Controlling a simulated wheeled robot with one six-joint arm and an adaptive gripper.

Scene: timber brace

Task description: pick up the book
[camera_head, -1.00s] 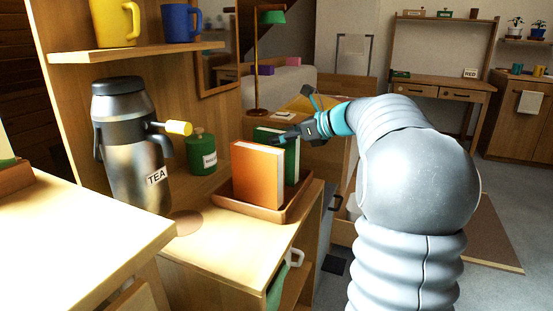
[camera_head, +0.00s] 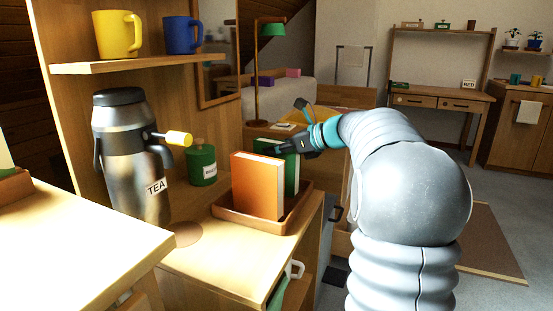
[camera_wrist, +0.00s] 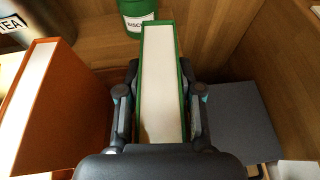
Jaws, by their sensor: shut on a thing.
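Two books stand upright in a brown tray (camera_head: 247,222) on the wooden cabinet. The orange book (camera_head: 257,187) is in front, and the green book (camera_head: 291,172) is behind it, partly hidden. My gripper (camera_head: 281,147) reaches in from the right at the top of the green book. In the wrist view, my gripper (camera_wrist: 160,120) has one finger on each side of the green book (camera_wrist: 160,75), shut on its covers, with the pale page edge facing up. The orange book (camera_wrist: 65,110) stands apart to the left in that view. The head view hides the far finger.
A tea dispenser (camera_head: 128,150) with a yellow tap and a green canister (camera_head: 201,163) stand left of the tray. A shelf (camera_head: 140,60) above holds a yellow mug (camera_head: 117,35) and a blue mug (camera_head: 180,30). A wooden side wall rises behind.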

